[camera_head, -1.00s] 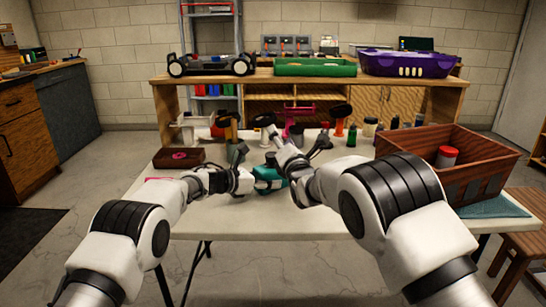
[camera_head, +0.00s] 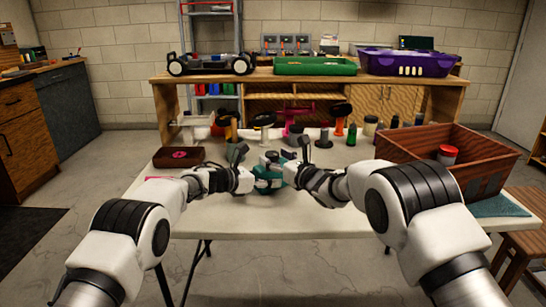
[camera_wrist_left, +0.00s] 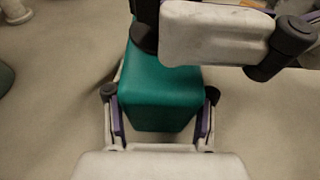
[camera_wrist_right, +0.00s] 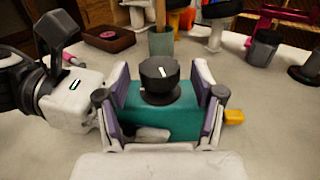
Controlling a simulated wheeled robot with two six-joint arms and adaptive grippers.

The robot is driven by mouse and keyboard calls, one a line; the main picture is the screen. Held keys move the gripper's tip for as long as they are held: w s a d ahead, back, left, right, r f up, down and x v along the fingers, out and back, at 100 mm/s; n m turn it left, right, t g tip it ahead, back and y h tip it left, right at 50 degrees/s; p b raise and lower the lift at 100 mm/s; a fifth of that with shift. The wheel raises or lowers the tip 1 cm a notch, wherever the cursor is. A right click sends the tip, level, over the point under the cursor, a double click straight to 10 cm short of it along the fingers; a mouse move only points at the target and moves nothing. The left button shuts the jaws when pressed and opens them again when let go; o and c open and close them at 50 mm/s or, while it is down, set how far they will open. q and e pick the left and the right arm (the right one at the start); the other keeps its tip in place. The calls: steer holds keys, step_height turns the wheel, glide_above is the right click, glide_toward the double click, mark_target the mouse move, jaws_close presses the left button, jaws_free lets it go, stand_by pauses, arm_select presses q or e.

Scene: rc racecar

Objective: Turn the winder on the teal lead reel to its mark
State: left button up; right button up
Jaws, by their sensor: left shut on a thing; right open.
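The teal lead reel (camera_head: 268,183) is above the near middle of the white table. My left gripper (camera_head: 258,180) is shut on it from the left; the left wrist view shows the teal body (camera_wrist_left: 160,95) between the fingers. In the right wrist view the reel (camera_wrist_right: 185,122) carries a round black winder (camera_wrist_right: 158,82) on top, with a white line pointing away from that camera. My right gripper (camera_wrist_right: 160,105) is open, its fingers on both sides of the winder and reel. Whether they touch is unclear. No separate target mark can be made out.
A yellow piece (camera_wrist_right: 234,117) sticks out at the reel's right. A brown tray (camera_head: 178,157) is at the table's left, a brown crate (camera_head: 480,160) at the right. Several stands and bottles line the back. The table front (camera_head: 330,222) is clear.

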steer(key=shift+w+a, duration=0.45)
steer(key=shift+w, duration=0.1)
steer(key=shift+c, duration=0.3)
steer(key=c, duration=1.1)
steer(key=m+t+h, duration=0.1)
steer(key=m+h, duration=0.1)
steer(key=h, duration=0.1)
steer(key=shift+a+r+t, duration=0.1)
steer(key=shift+a+t, duration=0.05)
steer(key=shift+t, duration=0.25)
steer(key=shift+m+t+h, duration=0.3)
steer(key=shift+m+h, duration=0.3)
steer(key=shift+h, duration=0.1)
